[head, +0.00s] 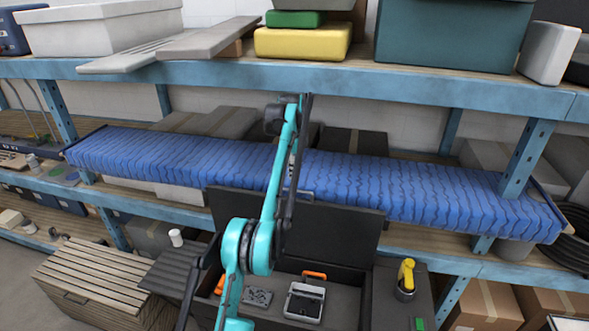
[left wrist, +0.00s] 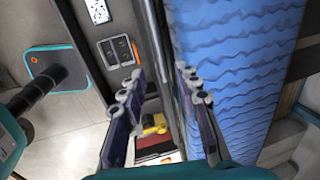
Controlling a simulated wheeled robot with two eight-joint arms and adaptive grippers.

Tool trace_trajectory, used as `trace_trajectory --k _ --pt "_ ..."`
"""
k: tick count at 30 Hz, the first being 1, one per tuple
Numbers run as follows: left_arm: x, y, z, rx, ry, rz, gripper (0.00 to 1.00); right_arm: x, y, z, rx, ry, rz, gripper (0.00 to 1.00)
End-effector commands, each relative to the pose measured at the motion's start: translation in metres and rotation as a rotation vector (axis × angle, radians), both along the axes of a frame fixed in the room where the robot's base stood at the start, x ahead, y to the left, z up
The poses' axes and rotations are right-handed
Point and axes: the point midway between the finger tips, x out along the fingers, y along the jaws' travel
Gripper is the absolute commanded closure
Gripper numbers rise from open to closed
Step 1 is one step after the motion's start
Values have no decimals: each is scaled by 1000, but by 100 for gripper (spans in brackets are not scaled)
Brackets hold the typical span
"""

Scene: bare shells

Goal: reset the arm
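My teal and black arm (head: 275,190) rises through the middle of the head view, in front of the shelving and the open dark box. My left gripper (left wrist: 160,75) shows in the left wrist view with its two dark fingers apart and nothing between them. Its fingers are close to the blue wavy-patterned cover (left wrist: 230,70) on the right of that view; I cannot tell whether they touch it. In the head view the gripper's fingers cannot be made out behind the arm. My right gripper is in neither view.
A long blue covered bundle (head: 420,190) spans the shelf behind my arm. The dark box's lid (head: 345,235) stands raised; a grey device (head: 305,302) lies inside. A blue shelf beam (head: 420,85) crosses above. A slatted crate (head: 95,285) stands left, a yellow-topped item (head: 406,272) right.

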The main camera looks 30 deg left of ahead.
Motion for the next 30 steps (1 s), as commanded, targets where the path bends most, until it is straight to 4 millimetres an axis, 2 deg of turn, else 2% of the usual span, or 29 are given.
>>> trace_trajectory --k 13,17,23,26,30 --pt "0 0 0 0 0 0 68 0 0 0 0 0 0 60" --pt "-2 -6 -1 -4 -9 24 68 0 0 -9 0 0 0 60" --pt "-21 -41 -7 -32 -68 179 68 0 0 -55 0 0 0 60" --pt "-43 -65 -13 -58 -109 284 68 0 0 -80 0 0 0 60" --pt "-82 -97 -32 -103 -163 428 68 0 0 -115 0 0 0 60"
